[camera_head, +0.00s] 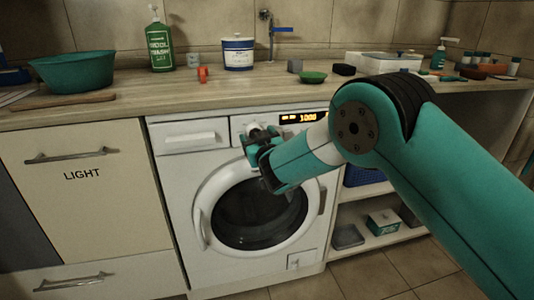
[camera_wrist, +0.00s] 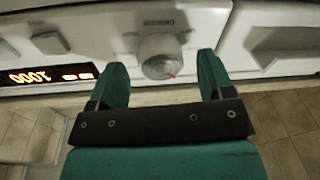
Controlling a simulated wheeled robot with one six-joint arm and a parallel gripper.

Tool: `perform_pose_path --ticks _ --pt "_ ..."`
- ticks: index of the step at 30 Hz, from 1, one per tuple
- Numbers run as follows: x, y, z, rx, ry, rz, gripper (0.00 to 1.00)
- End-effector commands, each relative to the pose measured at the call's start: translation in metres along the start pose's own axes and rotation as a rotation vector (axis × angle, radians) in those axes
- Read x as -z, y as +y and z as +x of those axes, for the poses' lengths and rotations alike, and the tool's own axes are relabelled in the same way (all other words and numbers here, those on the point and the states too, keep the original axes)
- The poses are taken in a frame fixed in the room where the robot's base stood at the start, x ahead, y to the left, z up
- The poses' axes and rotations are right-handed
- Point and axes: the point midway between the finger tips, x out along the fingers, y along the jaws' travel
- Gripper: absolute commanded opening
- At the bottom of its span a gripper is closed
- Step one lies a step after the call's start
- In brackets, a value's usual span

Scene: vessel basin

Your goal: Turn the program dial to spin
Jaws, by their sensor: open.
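The washing machine (camera_head: 175,180) is white and stands under the counter, with a round dark door (camera_head: 255,214). In the head view the dial is mostly hidden by my gripper. My gripper (camera_head: 256,144) is in front of the control panel; in the wrist view (camera_wrist: 163,80) its two teal fingers are open, one on either side of the dial and below it. No contact with the dial shows. The display (camera_wrist: 47,76) is lit orange; program labels are not readable.
The wooden counter (camera_head: 130,97) above holds a teal bowl (camera_head: 74,71), a green bottle (camera_head: 160,45) and a white tub (camera_head: 238,54). A detergent drawer (camera_head: 190,137) is left of the dial. Open shelves (camera_head: 372,240) stand right of the machine.

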Motion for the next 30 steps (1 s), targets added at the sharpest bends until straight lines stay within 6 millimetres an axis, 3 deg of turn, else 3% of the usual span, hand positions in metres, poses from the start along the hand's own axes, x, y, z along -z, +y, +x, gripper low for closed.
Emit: perform_pose_path --ticks 5,18,24,30 --pt "-0.002 -0.002 -0.030 0.004 -0.003 -0.002 0.74" --pt "-0.007 -0.003 -0.135 0.006 -0.001 -0.002 0.74" --pt "-0.004 -0.001 -0.160 0.003 -0.001 -0.001 0.74" --pt "0.000 0.000 -0.167 0.002 0.001 0.000 0.74"
